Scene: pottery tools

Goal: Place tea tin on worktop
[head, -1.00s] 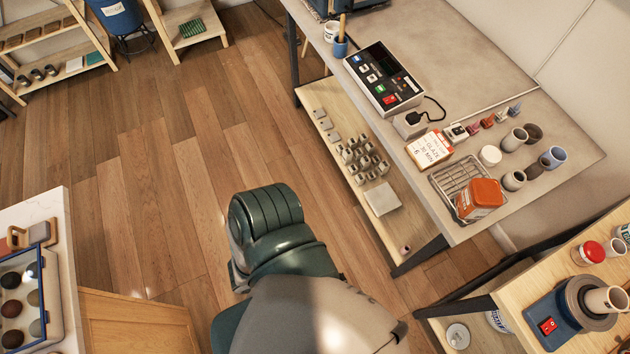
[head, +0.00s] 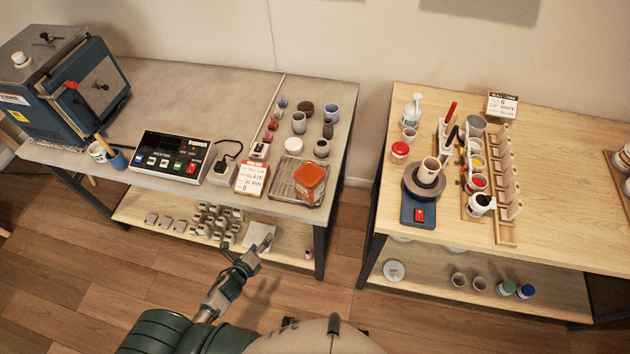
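An orange-red tin (head: 311,176), which looks like the tea tin, stands on a wire rack (head: 286,172) at the right end of the grey worktop (head: 240,93). My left gripper (head: 256,246) is in front of and below the worktop's front edge, near the lower shelf. It is apart from the tin, down and to its left. Its fingers are small and dark here, so their opening is unclear. My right gripper is not in view.
A label card (head: 251,178), a white-lidded jar (head: 293,146) and several cups crowd around the rack. A control box (head: 171,157) and kiln (head: 65,85) stand left. A wooden table (head: 555,165) with a small wheel (head: 424,188) stands right, across a gap.

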